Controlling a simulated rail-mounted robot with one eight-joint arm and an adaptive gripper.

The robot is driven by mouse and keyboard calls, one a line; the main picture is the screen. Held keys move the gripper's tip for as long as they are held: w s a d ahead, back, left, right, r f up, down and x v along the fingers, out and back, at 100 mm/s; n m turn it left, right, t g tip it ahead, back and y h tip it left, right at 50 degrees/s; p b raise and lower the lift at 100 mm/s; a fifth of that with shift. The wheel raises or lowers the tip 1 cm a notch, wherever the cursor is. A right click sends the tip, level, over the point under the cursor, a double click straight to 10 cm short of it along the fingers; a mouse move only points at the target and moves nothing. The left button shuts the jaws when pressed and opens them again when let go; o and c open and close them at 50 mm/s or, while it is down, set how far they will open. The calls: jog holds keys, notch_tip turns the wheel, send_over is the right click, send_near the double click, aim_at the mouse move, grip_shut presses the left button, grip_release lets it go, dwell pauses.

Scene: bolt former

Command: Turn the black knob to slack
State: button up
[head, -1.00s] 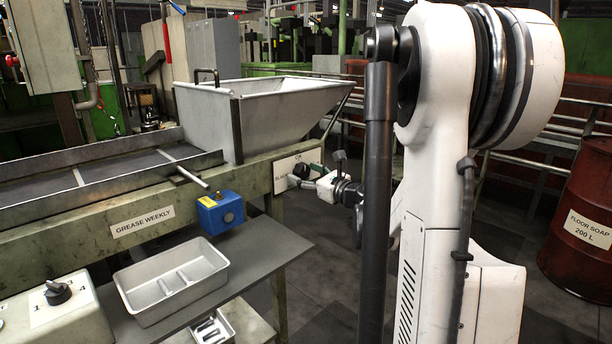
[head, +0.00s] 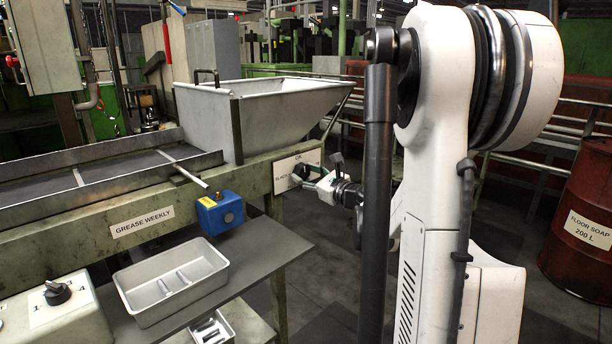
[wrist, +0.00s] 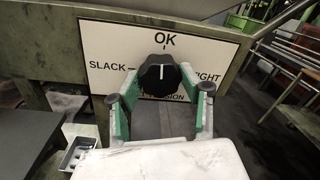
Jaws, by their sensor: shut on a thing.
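The black knob (wrist: 160,75) sits on a white plate (wrist: 112,47) with OK at the top, SLACK at the left and a partly hidden TIGHT at the right. Its white pointer line stands upright, toward OK. My gripper (wrist: 160,88) is shut on the knob, with one green-and-grey finger on each side. The fingers hide the plate's lower part, including some of the word below the knob. In the head view, the plate (head: 284,172) is on the bench's right end, with my gripper (head: 310,180) at it; the pointer cannot be made out there.
A grey hopper (head: 262,112) stands above the plate. A blue box (head: 220,213) hangs left of it, over a shelf with a metal tray (head: 172,282). Another knob (head: 57,293) is at lower left. A red drum (head: 585,215) stands at far right. Open floor lies below the plate.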

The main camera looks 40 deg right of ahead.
jog(key=n, duration=0.4)
jog(key=shift+f+n, duration=0.1)
jog(key=shift+n, duration=0.2)
jog(key=n+b, duration=0.1)
jog(key=n, duration=0.2)
jog(key=shift+n+y, duration=0.3)
jog(key=shift+n, duration=0.1)
jog(key=n, duration=0.4)
jog(key=shift+n+t, duration=0.3)
jog(key=shift+n+y, duration=0.3)
jog(key=shift+n, duration=1.8)
jog(key=o, duration=1.2)
jog(key=shift+d, duration=0.1)
jog(key=shift+c, duration=0.2)
jog(key=s+f, duration=0.1)
jog(key=s, duration=1.1)
jog(key=shift+d, duration=0.25)
